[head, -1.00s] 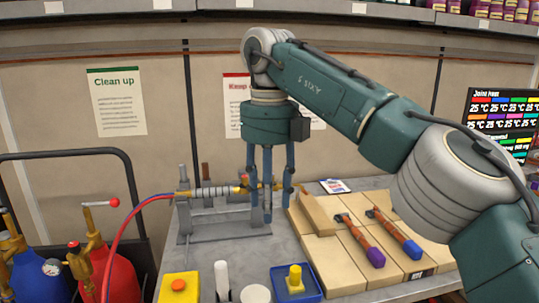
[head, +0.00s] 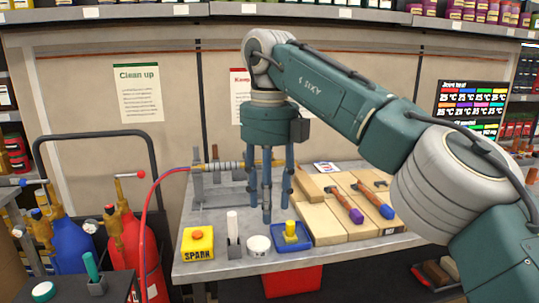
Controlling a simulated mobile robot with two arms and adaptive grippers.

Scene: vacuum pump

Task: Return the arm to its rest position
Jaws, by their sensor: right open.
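My right arm reaches in from the right side of the head view. Its gripper (head: 267,205) hangs downward with its blue-grey fingers spread and nothing between them. In the picture it lies in front of the grey workbench (head: 205,265), over the area between the metal pipe fixture (head: 197,185) and the wooden boards (head: 328,232). The height of the fingertips above the bench is hard to tell. The fingers partly hide the fixture's right end. My left gripper is not in view.
A yellow SPARK box (head: 198,243), a white round tin (head: 259,246) and a blue tray (head: 276,240) line the bench's front edge. Two tools with purple (head: 356,215) and blue (head: 387,211) ends lie on the boards. Gas cylinders (head: 128,255) stand at the left.

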